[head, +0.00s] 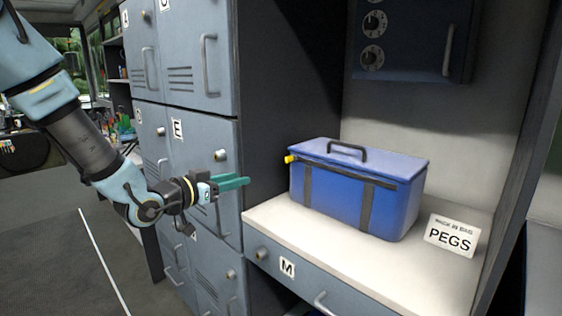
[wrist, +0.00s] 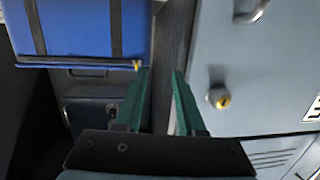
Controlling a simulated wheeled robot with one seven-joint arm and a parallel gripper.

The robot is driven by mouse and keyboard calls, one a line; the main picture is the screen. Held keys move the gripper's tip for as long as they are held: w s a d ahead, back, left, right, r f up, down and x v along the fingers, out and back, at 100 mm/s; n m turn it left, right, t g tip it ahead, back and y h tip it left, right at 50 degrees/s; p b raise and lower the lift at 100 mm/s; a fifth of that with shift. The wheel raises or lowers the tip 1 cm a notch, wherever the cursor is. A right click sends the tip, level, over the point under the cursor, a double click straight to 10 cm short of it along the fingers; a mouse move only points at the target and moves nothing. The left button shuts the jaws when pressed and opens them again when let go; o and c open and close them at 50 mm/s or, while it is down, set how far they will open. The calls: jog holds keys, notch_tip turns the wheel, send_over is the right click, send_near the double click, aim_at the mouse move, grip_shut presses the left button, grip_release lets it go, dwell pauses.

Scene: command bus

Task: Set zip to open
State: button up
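A blue bag (head: 335,196) with dark straps and a black top handle stands on the white counter. A dark zip line (head: 345,171) runs below its lid edge. The yellow zip pull (head: 290,159) sits at the zip's left end. The wrist view shows part of the bag (wrist: 80,28) at upper left, with the yellow pull (wrist: 137,66) beside the tip of the left green finger. My gripper (head: 247,181) is left of the bag, apart from it, pointing right. In the wrist view its two green fingers (wrist: 163,72) are apart with nothing between them.
Grey-blue lockers (head: 190,60) with handles and knobs stand behind my gripper. A PEGS sign (head: 450,235) is on the counter (head: 350,268) right of the bag. A drawer marked M (head: 287,268) is below. A dark cabinet with dials (head: 410,40) hangs above.

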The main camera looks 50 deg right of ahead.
aim_at(286, 160)
jog(key=shift+m+g+h, duration=0.5)
jog(key=shift+g+h, duration=0.3)
jog(key=shift+g, duration=0.1)
jog(key=s+d+p, duration=0.1)
jog(key=d, duration=0.3)
jog(key=s+d+r+p, duration=0.1)
jog(key=d, duration=0.3)
jog(key=s+d+r+p, duration=0.1)
jog(key=s+d, duration=0.1)
jog(key=d, duration=0.3)
jog(key=shift+s, duration=0.1)
jog(key=shift+r, duration=0.1)
grip_shut()
